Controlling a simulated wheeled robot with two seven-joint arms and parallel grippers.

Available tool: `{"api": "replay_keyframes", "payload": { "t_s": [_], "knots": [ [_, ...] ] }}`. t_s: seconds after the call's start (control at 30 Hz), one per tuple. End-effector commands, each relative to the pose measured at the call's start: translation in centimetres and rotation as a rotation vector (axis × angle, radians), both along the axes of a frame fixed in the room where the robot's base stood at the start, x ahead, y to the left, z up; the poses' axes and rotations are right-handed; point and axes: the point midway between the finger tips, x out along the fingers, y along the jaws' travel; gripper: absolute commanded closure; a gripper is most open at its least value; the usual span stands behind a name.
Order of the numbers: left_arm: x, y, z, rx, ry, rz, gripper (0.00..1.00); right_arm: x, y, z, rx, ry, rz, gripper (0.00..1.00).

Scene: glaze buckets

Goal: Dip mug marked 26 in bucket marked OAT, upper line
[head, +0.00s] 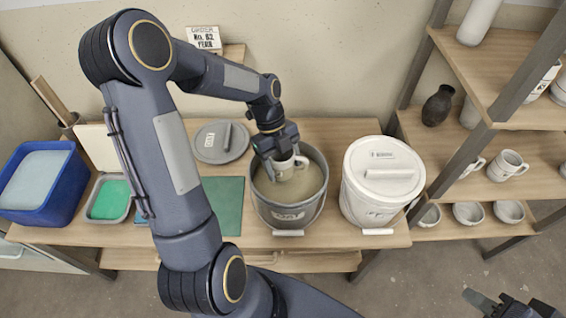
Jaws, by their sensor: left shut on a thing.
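The grey bucket (263,208) stands open on the wooden table, with beige glaze (310,188) inside. Its front label is too small to read surely but looks like OAT. My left gripper (279,152) is over the bucket's mouth, shut on a pale mug (284,170). The mug is inside the bucket's rim at the glaze; I cannot tell how deep it sits. Its number and any line on it cannot be read. My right gripper (490,300) is at the bottom right corner, partly cut off, away from the table and empty as far as shown.
A white lidded bucket (381,175) stands close right of the grey one. A grey lid (221,142) and green mat (226,200) lie to the left. A blue tub (45,210) is at far left. Shelves (540,113) at right hold mugs (507,166) and bowls.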

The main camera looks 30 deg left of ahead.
Motion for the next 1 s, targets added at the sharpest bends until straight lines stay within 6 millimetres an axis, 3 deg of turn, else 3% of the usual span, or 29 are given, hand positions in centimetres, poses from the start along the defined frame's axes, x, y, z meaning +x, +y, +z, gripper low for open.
{"api": "replay_keyframes", "payload": {
  "t_s": [0.63, 1.0],
  "knots": [
    [0.0, 0.0, 7.3, 0.001, -0.001, 0.001, 0.68, 0.0, 0.0, 5.2, 0.000, 0.000, 0.000, 0.64],
    [0.0, 0.0, 7.7, 0.000, -0.001, 0.000, 0.68, 0.0, 0.0, 5.4, 0.000, 0.000, 0.000, 0.64]
  ]
}}
